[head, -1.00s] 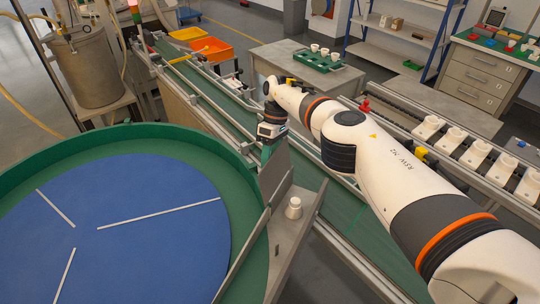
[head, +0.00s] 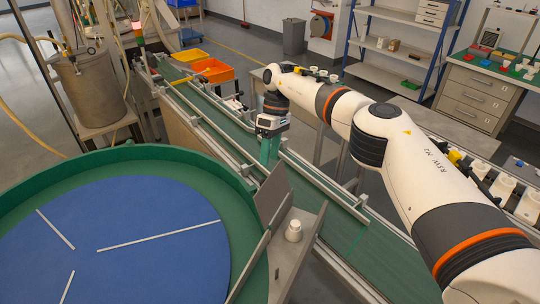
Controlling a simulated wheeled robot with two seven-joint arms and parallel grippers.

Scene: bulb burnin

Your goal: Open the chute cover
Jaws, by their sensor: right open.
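The chute cover (head: 273,194) is a grey metal plate standing raised and tilted at the upper end of the metal chute (head: 312,246). The chute sits at the right edge of the round blue table with a green rim. A small white piece (head: 293,231) sits in the chute, uncovered. My right gripper (head: 269,153) points down just above and behind the cover's top edge, over the conveyor side. Its fingers are open and appear apart from the cover, though their tips are partly hidden. My left gripper is out of view.
The blue turntable (head: 150,220) is bare except for thin light bars. A green conveyor (head: 345,232) with metal rails runs behind the chute. Several white pieces stand in a rack (head: 503,190) at right.

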